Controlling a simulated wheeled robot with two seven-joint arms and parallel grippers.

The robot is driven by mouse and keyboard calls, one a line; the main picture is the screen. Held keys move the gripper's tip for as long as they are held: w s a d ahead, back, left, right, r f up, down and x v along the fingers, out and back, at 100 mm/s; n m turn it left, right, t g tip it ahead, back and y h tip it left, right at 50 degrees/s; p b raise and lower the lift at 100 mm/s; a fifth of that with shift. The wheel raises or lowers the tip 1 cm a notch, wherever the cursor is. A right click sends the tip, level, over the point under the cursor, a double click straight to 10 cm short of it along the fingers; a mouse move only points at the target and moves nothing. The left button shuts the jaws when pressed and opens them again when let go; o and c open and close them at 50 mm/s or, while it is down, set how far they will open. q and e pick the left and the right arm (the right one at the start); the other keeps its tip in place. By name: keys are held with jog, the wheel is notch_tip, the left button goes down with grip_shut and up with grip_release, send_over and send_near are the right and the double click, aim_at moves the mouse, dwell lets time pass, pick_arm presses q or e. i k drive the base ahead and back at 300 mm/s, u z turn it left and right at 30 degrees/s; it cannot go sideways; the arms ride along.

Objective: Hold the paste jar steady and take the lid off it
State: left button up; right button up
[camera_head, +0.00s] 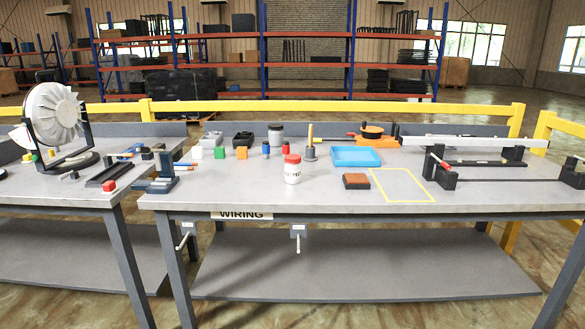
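A white jar (292,175) with dark print too small to read stands upright on the grey workbench, left of its middle and towards the front. A red lid (292,158) sits on top of it. I take this to be the paste jar. A second jar (275,136), greyish with a dark lid, stands farther back. Neither of my grippers is in view, and nothing is touching the white jar.
The workbench (240,195) has bare room in front of the white jar. Coloured blocks (220,152) and a dark stand (160,180) are to the left. A peg on a base (310,150) is close behind.

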aim_at(292, 171)
jog(key=u, duration=0.1)
jog(key=i, duration=0.85)
jog(key=z, duration=0.1)
